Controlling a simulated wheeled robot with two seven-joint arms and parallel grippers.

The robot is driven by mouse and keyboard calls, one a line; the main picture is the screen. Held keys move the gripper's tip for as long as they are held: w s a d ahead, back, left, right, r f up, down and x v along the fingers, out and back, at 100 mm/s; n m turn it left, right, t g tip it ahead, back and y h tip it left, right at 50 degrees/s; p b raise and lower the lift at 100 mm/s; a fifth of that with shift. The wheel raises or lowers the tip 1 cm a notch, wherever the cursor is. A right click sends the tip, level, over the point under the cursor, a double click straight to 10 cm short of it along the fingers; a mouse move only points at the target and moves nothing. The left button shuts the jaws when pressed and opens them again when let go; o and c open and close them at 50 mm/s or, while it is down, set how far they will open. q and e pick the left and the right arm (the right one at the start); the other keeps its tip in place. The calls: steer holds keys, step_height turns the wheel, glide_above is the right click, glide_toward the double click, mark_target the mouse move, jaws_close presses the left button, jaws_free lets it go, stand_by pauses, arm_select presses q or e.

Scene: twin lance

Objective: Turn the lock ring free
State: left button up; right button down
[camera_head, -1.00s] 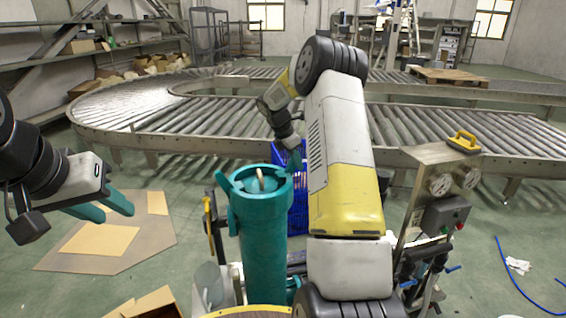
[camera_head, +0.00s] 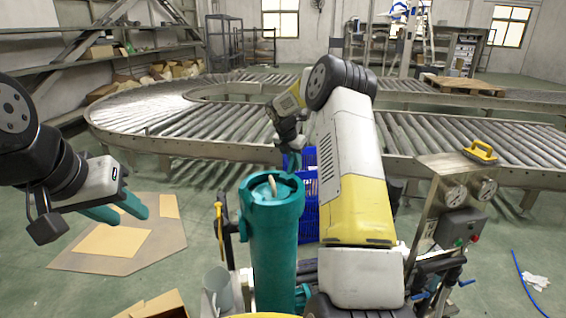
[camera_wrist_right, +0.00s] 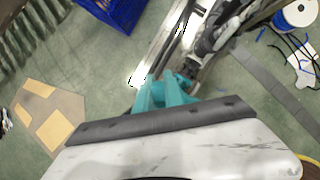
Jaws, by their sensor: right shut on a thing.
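The teal upright cylinder (camera_head: 274,255) stands at the centre of the head view. Its lock ring (camera_head: 290,203) is the teal collar at the top, around a recessed cap with a small tan piece (camera_head: 272,184). My right gripper (camera_head: 293,160) reaches over from behind and is shut at the ring's far right edge; the contact is partly hidden. In the right wrist view its teal fingers (camera_wrist_right: 165,93) are close together, and what lies between them is hard to make out. My left gripper (camera_head: 120,208) is open and empty, left of the cylinder and apart from it.
A blue crate (camera_head: 309,215) stands behind the cylinder. A metal gauge panel (camera_head: 440,195) with a yellow handle (camera_head: 481,151) is on the right. A roller conveyor (camera_head: 220,125) runs behind. Flat cardboard (camera_head: 113,240) lies on the floor at left.

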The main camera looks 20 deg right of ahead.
steer(key=shift+w+a+r, duration=0.1)
steer(key=shift+w+a, duration=0.05)
steer(key=c, duration=1.4)
jaws_free()
steer(key=shift+c, duration=0.2)
steer(key=shift+v, duration=3.85)
